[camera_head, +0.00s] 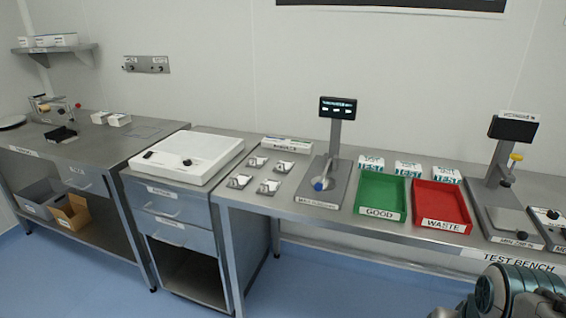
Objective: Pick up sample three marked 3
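Several small white samples lie on grey square plates on the steel bench, left of the black-screened tester. One is at the back left (258,161), one at the back right (284,166), one at the front left (240,181) and one at the front right (270,186). Their marks are too small to read, so I cannot tell which is sample three. Part of my own arm shows at the lower right corner, far from the samples. No gripper fingers can be made out.
The tester with a screen (337,150) stands right of the samples. Beyond it are a green GOOD tray (380,212) and a red WASTE tray (442,223), with TEST boxes (408,169) behind. A white flat device (187,157) is at left. Blue floor is open in front.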

